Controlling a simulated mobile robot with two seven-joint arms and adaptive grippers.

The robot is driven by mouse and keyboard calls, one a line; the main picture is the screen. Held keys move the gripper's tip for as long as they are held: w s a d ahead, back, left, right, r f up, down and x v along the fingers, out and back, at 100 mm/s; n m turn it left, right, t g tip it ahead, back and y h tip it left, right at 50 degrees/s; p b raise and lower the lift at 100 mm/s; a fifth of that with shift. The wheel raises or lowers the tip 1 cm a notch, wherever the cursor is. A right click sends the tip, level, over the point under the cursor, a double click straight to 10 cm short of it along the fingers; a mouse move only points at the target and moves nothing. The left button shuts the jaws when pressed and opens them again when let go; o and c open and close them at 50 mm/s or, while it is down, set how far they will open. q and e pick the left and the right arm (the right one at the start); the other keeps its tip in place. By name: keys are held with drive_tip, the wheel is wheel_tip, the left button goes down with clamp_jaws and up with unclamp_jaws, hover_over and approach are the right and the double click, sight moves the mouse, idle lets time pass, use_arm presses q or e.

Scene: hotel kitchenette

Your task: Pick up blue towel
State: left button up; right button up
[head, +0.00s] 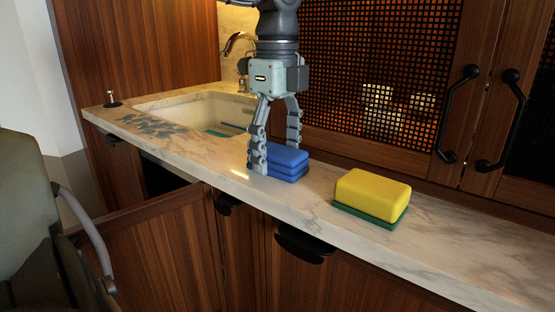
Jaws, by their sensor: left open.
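The blue towel (287,166) lies folded in a small stack on the marble counter (310,203), between the sink and a sponge. My left gripper (276,150) comes down from above and points at the counter. Its fingers are open and spread around the towel, one at the towel's left end and the other behind it. The near finger hides part of the towel's left side. I cannot tell whether either finger touches it. The towel rests on the counter. My right gripper is not in view.
A yellow sponge (371,193) with a green base sits to the right of the towel. The sink (175,108) and faucet (240,42) are to the left. Mesh cabinet doors (385,70) with black handles stand close behind. A wooden door (150,245) stands open below the counter.

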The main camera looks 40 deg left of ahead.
sight(273, 150)
use_arm(q)
drive_tip(key=shift+c, duration=0.2)
drive_tip(key=c, duration=1.2)
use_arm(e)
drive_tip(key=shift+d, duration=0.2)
use_arm(q)
drive_tip(key=shift+r, duration=0.1)
drive_tip(key=shift+r, duration=0.5)
drive_tip(key=r, duration=0.3)
drive_tip(key=shift+s+a+r, duration=0.25)
drive_tip(key=shift+r, duration=0.05)
drive_tip(key=s+a+r+b, duration=0.1)
drive_tip(key=s+a+r, duration=0.5)
drive_tip(key=s+a, duration=0.1)
drive_tip(key=shift+s+r, duration=0.15)
drive_tip(key=shift+s, duration=0.55)
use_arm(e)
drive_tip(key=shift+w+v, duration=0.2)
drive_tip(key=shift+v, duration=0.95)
use_arm(q)
drive_tip(key=shift+a, duration=0.1)
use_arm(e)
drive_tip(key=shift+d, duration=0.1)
